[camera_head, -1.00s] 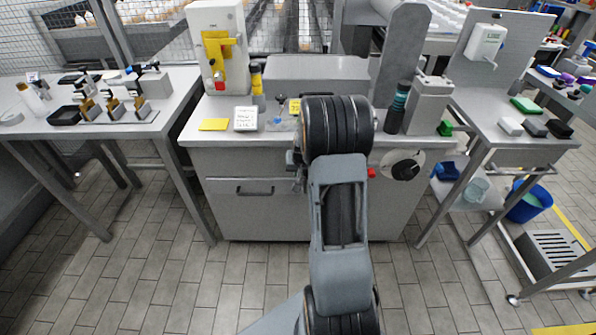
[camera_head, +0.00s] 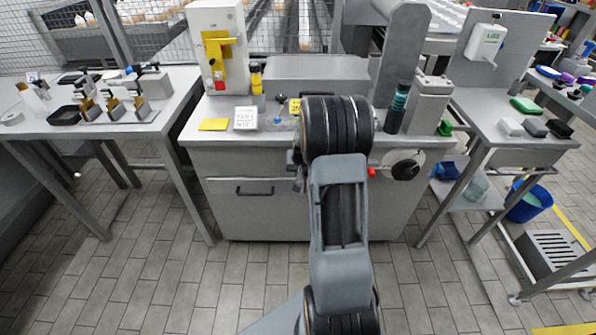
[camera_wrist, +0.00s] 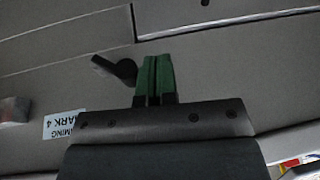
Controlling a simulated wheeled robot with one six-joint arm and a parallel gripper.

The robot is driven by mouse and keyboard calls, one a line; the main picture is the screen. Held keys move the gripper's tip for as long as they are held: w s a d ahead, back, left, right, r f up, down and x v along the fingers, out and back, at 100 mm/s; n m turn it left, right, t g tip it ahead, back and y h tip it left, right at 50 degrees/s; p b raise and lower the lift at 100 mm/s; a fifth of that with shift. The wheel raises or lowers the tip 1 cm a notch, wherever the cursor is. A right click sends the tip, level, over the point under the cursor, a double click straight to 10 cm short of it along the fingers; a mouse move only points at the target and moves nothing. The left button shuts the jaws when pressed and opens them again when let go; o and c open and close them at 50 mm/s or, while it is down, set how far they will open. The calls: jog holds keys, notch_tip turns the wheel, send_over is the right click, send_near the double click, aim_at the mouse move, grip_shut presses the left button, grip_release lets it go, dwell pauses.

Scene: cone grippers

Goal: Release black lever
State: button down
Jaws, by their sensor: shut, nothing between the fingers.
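The black lever (camera_wrist: 115,70) shows in the wrist view on a plain grey panel, left of my gripper (camera_wrist: 155,57). Its rounded end lies very close to the left green finger; I cannot tell whether they touch. My gripper's two green fingers are together, with nothing between them. In the head view my own arm covers the gripper, and I cannot make out this lever there.
In the wrist view a label (camera_wrist: 64,124) ending in "MARK 4" is at lower left. In the head view a grey cabinet (camera_head: 250,215) stands ahead, with a black knob on a white dial (camera_head: 405,170). Side tables (camera_head: 150,125) hold small objects.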

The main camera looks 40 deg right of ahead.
jog(key=shift+d, duration=0.1)
jog(key=shift+s+d+f+b, duration=0.15)
jog(key=shift+s+d+b, duration=0.3)
jog(key=shift+d, duration=0.1)
jog(key=a+r+p, duration=0.4)
jog(key=a+r, duration=0.2)
jog(key=r, duration=0.6)
jog(key=shift+w+r, duration=0.2)
jog(key=shift+w, duration=0.1)
